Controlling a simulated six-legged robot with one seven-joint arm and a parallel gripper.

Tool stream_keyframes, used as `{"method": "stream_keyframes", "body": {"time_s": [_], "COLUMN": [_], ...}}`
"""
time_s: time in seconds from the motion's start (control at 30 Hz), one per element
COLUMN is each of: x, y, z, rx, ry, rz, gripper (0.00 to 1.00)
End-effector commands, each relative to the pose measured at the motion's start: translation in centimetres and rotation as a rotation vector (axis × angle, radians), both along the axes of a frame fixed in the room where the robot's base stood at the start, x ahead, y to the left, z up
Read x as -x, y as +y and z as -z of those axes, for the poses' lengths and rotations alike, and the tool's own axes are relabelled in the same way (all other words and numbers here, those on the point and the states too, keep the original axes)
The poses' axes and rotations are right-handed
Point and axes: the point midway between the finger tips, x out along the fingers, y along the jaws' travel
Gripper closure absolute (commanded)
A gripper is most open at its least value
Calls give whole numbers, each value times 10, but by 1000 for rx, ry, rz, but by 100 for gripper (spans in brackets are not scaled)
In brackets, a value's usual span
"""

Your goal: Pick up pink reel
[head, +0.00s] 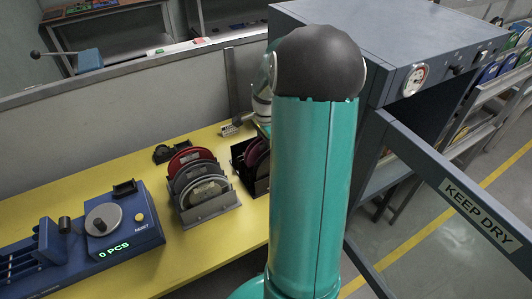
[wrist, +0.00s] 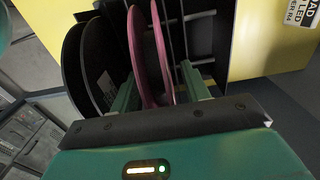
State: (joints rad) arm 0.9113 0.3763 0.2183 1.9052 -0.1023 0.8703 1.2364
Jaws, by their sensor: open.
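The pink reel (wrist: 148,48) stands on edge in a dark rack (wrist: 205,45) in the wrist view. My gripper (wrist: 158,90) is open, with one green finger on each side of the reel's near edge. The reel lies between the fingers; whether either finger touches it I cannot tell. In the head view, a dark rack (head: 238,163) with reddish reels (head: 257,153) is partly hidden behind my arm. My gripper is hidden there, and I cannot tell which of those reels is the pink one.
Black reels (wrist: 98,60) stand close left of the pink reel. In the head view, another rack (head: 212,208) of several reels and a blue counting device (head: 122,228) stand on the yellow table (head: 170,262). A grey cabinet (head: 400,35) stands right of my arm.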

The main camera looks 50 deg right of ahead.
Motion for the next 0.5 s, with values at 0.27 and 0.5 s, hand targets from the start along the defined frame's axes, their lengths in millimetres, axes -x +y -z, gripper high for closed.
{"method": "stream_keyframes", "body": {"time_s": [0.27, 0.5], "x": [0, 0], "y": [0, 0], "z": [-1, -1], "rx": [0, 1], "ry": [0, -1], "rz": [0, 0], "gripper": [97, 100]}}
